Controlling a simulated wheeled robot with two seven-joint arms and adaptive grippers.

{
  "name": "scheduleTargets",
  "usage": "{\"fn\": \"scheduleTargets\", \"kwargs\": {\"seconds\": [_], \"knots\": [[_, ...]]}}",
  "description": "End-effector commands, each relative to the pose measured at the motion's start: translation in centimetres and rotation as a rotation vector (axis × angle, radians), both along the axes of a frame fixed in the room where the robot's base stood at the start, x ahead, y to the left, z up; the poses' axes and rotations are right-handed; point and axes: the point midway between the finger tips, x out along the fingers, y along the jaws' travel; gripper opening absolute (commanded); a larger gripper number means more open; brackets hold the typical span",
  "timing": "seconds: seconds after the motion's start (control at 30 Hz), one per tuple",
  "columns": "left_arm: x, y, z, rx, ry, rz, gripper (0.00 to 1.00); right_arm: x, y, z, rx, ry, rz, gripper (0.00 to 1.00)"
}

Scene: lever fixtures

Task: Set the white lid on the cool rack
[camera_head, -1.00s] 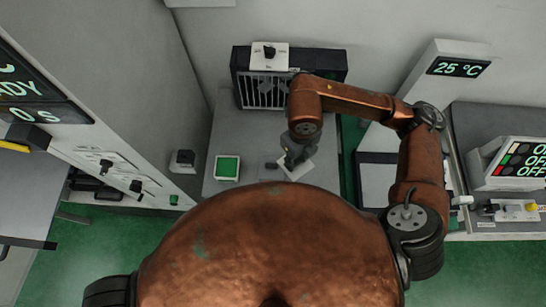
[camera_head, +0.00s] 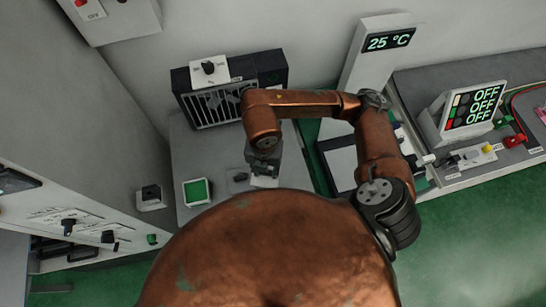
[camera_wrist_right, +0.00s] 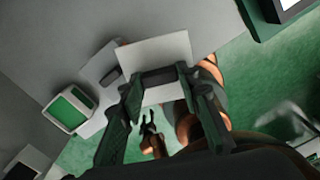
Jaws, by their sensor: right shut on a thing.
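The white lid (camera_wrist_right: 160,52) is a flat square plate with a dark bar handle on top. My right gripper (camera_wrist_right: 160,82) is shut on that handle in the right wrist view. In the head view the right gripper (camera_head: 264,168) is over the grey bench, and only a small part of the lid (camera_head: 264,181) shows below it. A black unit with a metal slatted front (camera_head: 222,104) stands at the bench's back; I cannot tell whether it is the cool rack. A dark pronged part on a copper arm (camera_wrist_right: 150,132), possibly my left gripper, shows small and unclear.
A green square pad (camera_head: 196,191) sits on the bench (camera_head: 185,150) left of the gripper. A black-framed panel (camera_head: 342,160) lies right, by the "25 °C" display (camera_head: 390,40). A console reading OFF (camera_head: 472,108) stands further right. A wall with knobs is at left.

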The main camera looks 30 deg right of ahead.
Motion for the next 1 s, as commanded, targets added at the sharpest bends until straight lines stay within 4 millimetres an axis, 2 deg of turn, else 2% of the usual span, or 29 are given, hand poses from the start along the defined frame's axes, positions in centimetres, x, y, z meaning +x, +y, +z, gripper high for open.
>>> {"fn": "scheduleTargets", "kwargs": {"seconds": [0.03, 0.23, 0.43, 0.53, 0.77, 1.0], "knots": [[0.0, 0.0, 0.0, 0.0, 0.0, 0.0, 0.4, 0.7, -1.2, -0.6, -0.003, 0.004, -0.01, 0.08], [0.1, 0.0, 0.2, 0.0, -0.001, 0.0, 0.4, 3.4, -5.1, -2.7, -0.004, 0.004, -0.008, 0.08], [0.1, 0.0, 0.2, 0.0, -0.001, 0.0, 0.4, 5.3, -7.5, -6.1, -0.002, 0.004, -0.003, 0.08], [0.1, 0.0, 0.2, 0.0, -0.001, 0.0, 0.4, 5.8, -8.2, -7.2, -0.002, 0.003, -0.001, 0.08], [0.1, 0.0, 0.2, 0.0, -0.001, 0.0, 0.4, 6.4, -8.9, -8.3, 0.0, 0.001, 0.0, 0.08], [0.1, 0.0, 0.6, 0.0, -0.002, 0.0, 0.4, 6.6, -9.3, -11.5, 0.0, 0.003, 0.001, 0.08]]}}
